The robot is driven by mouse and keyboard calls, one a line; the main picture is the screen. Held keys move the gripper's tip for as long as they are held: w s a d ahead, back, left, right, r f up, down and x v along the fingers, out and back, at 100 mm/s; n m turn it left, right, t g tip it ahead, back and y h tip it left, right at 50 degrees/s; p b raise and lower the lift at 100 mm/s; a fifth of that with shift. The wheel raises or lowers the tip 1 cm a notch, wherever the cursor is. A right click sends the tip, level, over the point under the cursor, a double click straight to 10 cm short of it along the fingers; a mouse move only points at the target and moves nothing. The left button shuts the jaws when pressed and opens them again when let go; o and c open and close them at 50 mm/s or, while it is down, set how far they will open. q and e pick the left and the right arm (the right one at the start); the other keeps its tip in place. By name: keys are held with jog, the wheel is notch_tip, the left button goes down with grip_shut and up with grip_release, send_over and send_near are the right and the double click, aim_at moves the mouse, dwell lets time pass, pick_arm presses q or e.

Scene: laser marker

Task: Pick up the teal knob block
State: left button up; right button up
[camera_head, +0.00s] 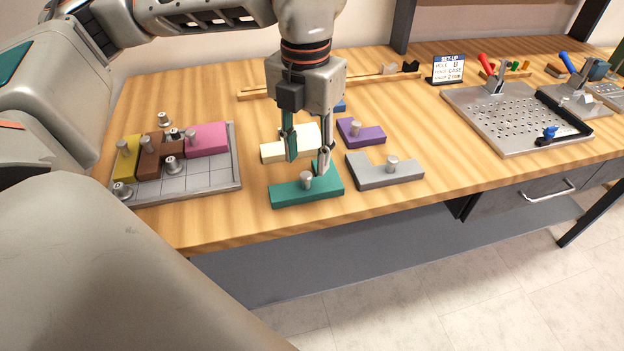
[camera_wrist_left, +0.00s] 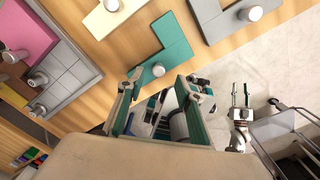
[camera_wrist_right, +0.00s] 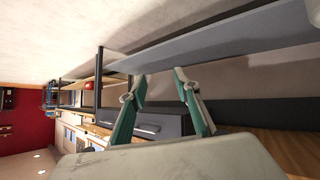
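The teal knob block (camera_head: 288,193) lies flat near the front edge of the wooden table, its silver knob (camera_head: 306,180) upright. It also shows in the left wrist view (camera_wrist_left: 172,45), with its knob (camera_wrist_left: 158,69) just beyond the fingertips. My left gripper (camera_head: 307,163) points down above the block, fingers apart, with nothing between them; in the left wrist view (camera_wrist_left: 158,82) the two teal-padded fingers stand on either side of the knob's line. Whether a fingertip touches the block I cannot tell. My right gripper (camera_wrist_right: 155,85) is open and empty, away from the block, facing the table's underside.
A cream block (camera_head: 274,153) lies just behind the teal one, a purple block (camera_head: 362,132) and a grey block (camera_head: 375,174) to its right. A gridded tray (camera_head: 208,180) with yellow, brown and pink blocks stands at left. A perforated metal plate (camera_head: 512,122) is at right.

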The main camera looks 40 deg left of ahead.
aim_at(305, 175)
pick_arm(q)
notch_tip(305, 175, down, 6)
jog(key=shift+s+a+b, duration=0.1)
jog(key=shift+b, duration=0.35)
jog(key=shift+r, duration=0.1)
grip_shut()
